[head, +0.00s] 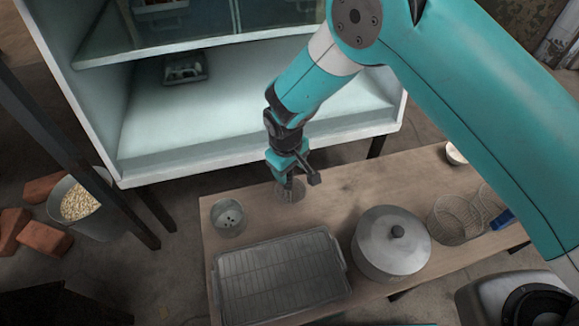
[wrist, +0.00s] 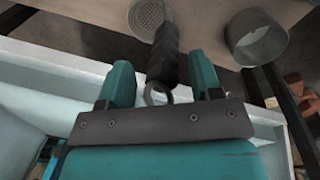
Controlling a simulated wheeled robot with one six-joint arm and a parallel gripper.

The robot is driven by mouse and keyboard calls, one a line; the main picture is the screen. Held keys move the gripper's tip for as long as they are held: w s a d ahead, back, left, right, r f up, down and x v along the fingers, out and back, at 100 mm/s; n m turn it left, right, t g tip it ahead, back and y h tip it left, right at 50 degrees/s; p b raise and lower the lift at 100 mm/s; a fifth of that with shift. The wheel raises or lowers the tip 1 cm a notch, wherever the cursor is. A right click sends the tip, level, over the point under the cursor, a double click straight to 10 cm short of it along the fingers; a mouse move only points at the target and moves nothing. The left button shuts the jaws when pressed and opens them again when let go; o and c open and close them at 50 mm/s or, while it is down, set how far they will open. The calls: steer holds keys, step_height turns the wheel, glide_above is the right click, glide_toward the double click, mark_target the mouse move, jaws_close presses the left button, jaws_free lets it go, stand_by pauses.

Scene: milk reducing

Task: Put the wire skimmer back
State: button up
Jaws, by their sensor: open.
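The wire skimmer (wrist: 148,16) has a round mesh head and a dark ribbed handle with a ring at its end. In the wrist view its handle runs between the two teal fingers of my gripper (wrist: 160,62), with gaps on both sides. The gripper is open around the handle and does not clamp it. In the head view my gripper (head: 292,182) points down at the back edge of the wooden table, and the skimmer's round head (head: 290,191) is partly hidden behind it.
A metal canister (head: 229,217) stands left of my gripper; a rack tray (head: 280,275) and lidded pot (head: 390,243) are in front. Wire baskets (head: 458,220) lie at the right of the wooden table (head: 330,185). A white cabinet (head: 250,100) stands behind. A bucket (head: 80,203) is at left.

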steer(key=r, duration=0.3)
steer(key=r+p, duration=0.1)
steer(key=r, duration=0.3)
steer(key=r+p, duration=0.1)
steer(key=r, duration=0.3)
steer(key=shift+s+a+r, duration=0.25)
steer(key=shift+s+a, duration=0.1)
steer(key=shift+s, duration=0.05)
steer(key=shift+d+r, duration=0.1)
steer(key=shift+r, duration=0.5)
steer(key=s+d+r+m+y, duration=0.1)
steer(key=s+d+r, duration=0.3)
steer(key=r, duration=0.3)
steer(key=s+d+r+g+y, duration=0.1)
steer(key=s+d+r, duration=0.3)
steer(key=s+r, duration=0.15)
steer(key=s+d+r+m+y, duration=0.1)
steer(key=s+d+r+y, duration=0.1)
steer(key=s+d+r, duration=0.4)
steer(key=s+d+r+y, duration=0.1)
steer(key=s+d+r, duration=0.1)
steer(key=s, duration=0.5)
steer(key=shift+s+r, duration=0.15)
steer(key=shift+r, duration=0.75)
